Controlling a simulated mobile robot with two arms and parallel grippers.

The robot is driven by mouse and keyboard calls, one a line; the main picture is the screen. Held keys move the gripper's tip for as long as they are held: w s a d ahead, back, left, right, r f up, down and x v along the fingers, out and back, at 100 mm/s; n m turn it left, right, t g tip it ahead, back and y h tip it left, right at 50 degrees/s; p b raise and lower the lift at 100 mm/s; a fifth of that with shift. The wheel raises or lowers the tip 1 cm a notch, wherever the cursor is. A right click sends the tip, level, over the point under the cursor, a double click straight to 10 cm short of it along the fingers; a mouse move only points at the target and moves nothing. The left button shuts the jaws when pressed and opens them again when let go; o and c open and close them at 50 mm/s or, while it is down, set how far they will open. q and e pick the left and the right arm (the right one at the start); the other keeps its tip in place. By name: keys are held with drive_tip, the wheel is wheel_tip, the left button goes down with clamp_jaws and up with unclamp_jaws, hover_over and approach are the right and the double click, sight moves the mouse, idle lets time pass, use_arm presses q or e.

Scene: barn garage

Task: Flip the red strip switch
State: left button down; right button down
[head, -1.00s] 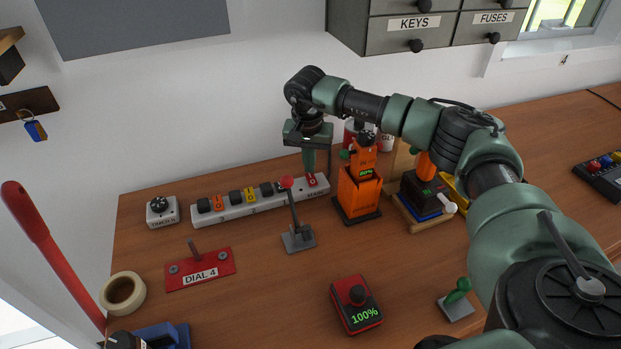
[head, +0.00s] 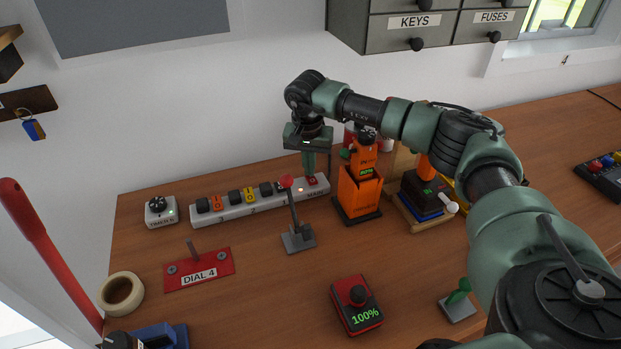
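The white power strip (head: 240,210) lies along the back of the wooden bench. Its red switch (head: 312,181) is at the right end, by the label MAIN. My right gripper (head: 309,174) points down over this switch, its fingers together with nothing between them. The fingertips are at the switch and cover part of it; I cannot tell whether they touch it. A small orange light (head: 300,189) glows beside the switch. My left gripper is not in view.
A red-knobbed lever (head: 299,237) stands just in front of the strip. An orange charger-like device (head: 359,190) stands close to the right. A timer (head: 161,211), a red DIAL 4 plate (head: 199,269) and a red 100% box (head: 356,305) sit around open bench.

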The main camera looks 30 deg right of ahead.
drive_tip(key=shift+s+a+f, duration=0.1)
drive_tip(key=shift+s, duration=0.1)
drive_tip(key=shift+w+r+p, duration=0.15)
drive_tip(key=shift+r+p, duration=0.65)
drive_tip(key=shift+r, duration=0.15)
drive_tip(key=shift+r+p, duration=1.5)
drive_tip(key=shift+r, duration=1.05)
